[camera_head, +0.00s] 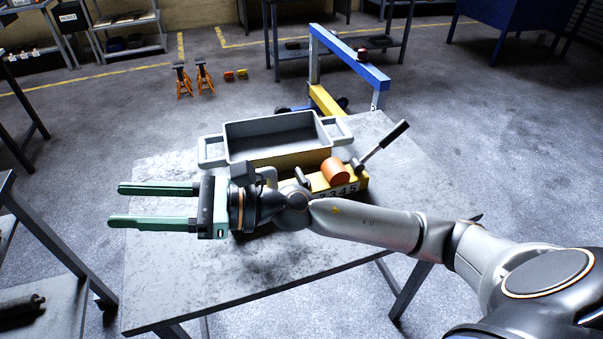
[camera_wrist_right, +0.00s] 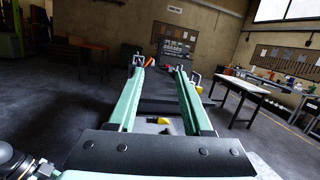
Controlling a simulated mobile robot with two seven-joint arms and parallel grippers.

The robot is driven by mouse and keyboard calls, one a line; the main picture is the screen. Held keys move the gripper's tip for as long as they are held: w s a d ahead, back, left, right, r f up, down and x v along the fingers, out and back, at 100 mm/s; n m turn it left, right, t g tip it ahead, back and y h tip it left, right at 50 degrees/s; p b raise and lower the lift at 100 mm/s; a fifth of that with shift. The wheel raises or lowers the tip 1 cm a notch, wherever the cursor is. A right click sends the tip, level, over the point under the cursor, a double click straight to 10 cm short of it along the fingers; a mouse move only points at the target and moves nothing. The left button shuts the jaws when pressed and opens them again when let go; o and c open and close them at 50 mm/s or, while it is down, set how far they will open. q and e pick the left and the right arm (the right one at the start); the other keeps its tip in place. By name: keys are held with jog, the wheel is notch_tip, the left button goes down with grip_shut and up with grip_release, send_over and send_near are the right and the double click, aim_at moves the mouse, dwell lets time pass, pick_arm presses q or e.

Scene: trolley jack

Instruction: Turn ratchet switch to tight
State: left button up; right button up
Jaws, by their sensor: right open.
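On the grey metal table (camera_head: 160,285) lies a yellow block (camera_head: 352,184) with black digits on its front face and an orange cylinder (camera_head: 335,171) on top. A metal lever with a black handle (camera_head: 394,134) slants up to the right from it. I cannot tell which part is the ratchet switch. My right arm passes in front and hides part of the block. My right gripper (camera_head: 116,205) is open and empty, its green fingers pointing left over the table's left side, away from the lever. The open fingers also show in the right wrist view (camera_wrist_right: 165,66). My left gripper is not in view.
A grey tray with side handles (camera_head: 272,133) stands behind the block. A blue and yellow frame (camera_head: 348,57) stands on the floor beyond the table. Orange stands (camera_head: 203,77) are at the back left. The table's front left is clear.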

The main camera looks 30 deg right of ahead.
notch_tip(320, 180, down, 3)
jog(key=n+g+h, duration=0.2)
jog(key=n+g, duration=0.1)
jog(key=n, duration=0.3)
jog(key=n+h, duration=1.3)
jog(key=h, duration=0.5)
send_near(302, 176)
jog(key=shift+g, duration=0.5)
jog(key=x, duration=0.6)
jog(key=w+x, duration=0.1)
jog(key=x, duration=0.1)
jog(key=shift+w+f, duration=0.1)
jog(key=shift+f, duration=0.1)
grip_shut()
